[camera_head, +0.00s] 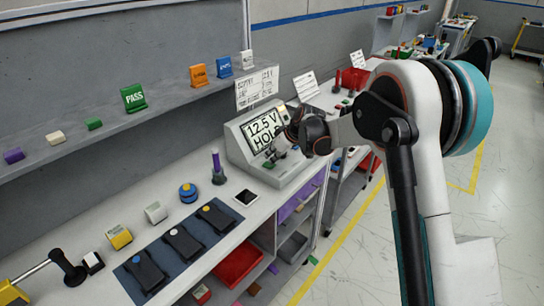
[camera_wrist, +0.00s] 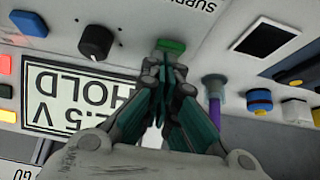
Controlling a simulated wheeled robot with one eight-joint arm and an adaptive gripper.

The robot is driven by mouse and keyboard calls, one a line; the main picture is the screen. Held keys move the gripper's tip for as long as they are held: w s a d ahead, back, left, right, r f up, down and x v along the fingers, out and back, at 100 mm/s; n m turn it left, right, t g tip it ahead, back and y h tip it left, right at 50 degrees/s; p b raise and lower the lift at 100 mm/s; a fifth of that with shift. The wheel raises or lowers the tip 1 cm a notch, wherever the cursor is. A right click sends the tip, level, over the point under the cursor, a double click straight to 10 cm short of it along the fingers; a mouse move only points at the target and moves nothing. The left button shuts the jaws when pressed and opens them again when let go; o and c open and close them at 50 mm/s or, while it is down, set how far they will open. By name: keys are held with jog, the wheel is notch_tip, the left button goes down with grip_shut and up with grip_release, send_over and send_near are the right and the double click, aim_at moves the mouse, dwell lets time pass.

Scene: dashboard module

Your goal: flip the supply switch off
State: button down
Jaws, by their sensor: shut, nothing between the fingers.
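The grey sloped console (camera_head: 290,172) stands on the bench with a lit screen reading "12.5 V HOLD" (camera_head: 263,131). In the wrist view the screen (camera_wrist: 75,103) appears upside down. A green rocker-like piece (camera_wrist: 171,46) sits on the console's lower panel, next to lettering that starts "SUPP", partly cut off; it looks like the supply switch. My gripper (camera_wrist: 170,68) is shut and empty, its fingertips right at the green piece; I cannot tell whether they touch. In the head view my gripper (camera_head: 275,155) is in front of the console and partly hides it.
A shelf runs above.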

jog(key=shift+s+d+f+t+y+b, duration=0.2)
jog(key=shift+d+f+t+y+b, duration=0.25)
jog(key=shift+f+b, duration=0.25)
jog(key=shift+a+r, duration=0.15)
jog(key=shift+r, duration=0.1)
jog(key=shift+a, duration=0.1)
jog(key=shift+w+r, duration=0.1)
jog(key=shift+w, duration=0.05)
jog(key=shift+w+a+r, duration=0.1)
jog(key=shift+w+a, duration=0.3)
jog(key=shift+a, duration=0.15)
jog(key=shift+r+p, duration=0.1)
jog(key=shift+p, duration=0.2)
